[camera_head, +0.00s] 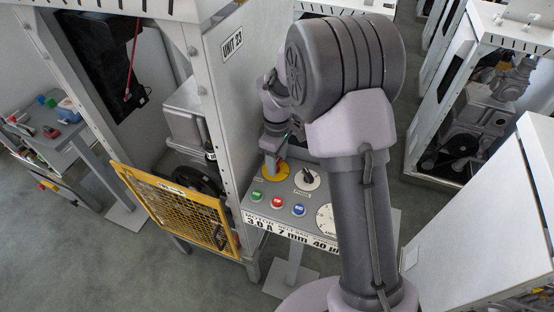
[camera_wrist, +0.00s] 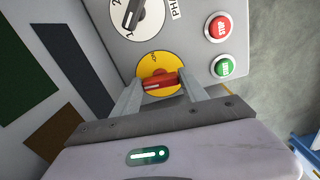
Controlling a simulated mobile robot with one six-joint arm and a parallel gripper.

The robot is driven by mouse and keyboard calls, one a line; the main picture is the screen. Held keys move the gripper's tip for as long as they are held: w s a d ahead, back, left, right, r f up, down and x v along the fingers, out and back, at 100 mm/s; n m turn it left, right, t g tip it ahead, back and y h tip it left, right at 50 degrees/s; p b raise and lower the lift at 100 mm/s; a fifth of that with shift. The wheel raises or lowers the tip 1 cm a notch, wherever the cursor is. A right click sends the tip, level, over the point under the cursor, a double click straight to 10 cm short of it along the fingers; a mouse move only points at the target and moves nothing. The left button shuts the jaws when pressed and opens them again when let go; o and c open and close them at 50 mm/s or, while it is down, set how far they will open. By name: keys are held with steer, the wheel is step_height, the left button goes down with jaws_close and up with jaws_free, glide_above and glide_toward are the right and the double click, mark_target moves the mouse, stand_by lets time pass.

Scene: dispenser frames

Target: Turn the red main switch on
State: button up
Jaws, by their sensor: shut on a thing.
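The red main switch (camera_wrist: 161,81) is a red handle on a yellow round plate (camera_wrist: 158,60), set in a grey control panel. In the wrist view the handle lies roughly crosswise, slightly tilted. My gripper (camera_wrist: 159,85) is shut on it, with one finger at each end of the handle. In the head view my gripper (camera_head: 272,158) reaches down to the yellow plate (camera_head: 268,177) at the panel's far left. It hides most of the red switch there, with a little red (camera_head: 282,166) showing beside the fingers. The plate's markings are too small to read fully.
The control panel (camera_head: 248,213) also bears a black selector knob (camera_head: 307,178), green (camera_head: 257,196), red (camera_head: 277,202) and blue (camera_head: 298,209) buttons, and a dial (camera_head: 325,218). The UNIT 23 cabinet (camera_head: 235,80) stands close behind. An open yellow mesh guard (camera_head: 185,208) is at left.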

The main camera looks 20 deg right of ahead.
steer(key=m, duration=0.4)
steer(key=m+b, duration=0.1)
steer(key=m, duration=0.3)
steer(key=shift+a+m, duration=0.15)
steer(key=shift+m, duration=0.25)
steer(key=m+b, duration=0.1)
steer(key=m, duration=0.3)
steer(key=shift+a, duration=0.1)
steer(key=shift+m+b, duration=0.4)
steer(key=shift+m, duration=1.7)
steer(key=o, duration=1.4)
steer(key=shift+r, duration=0.1)
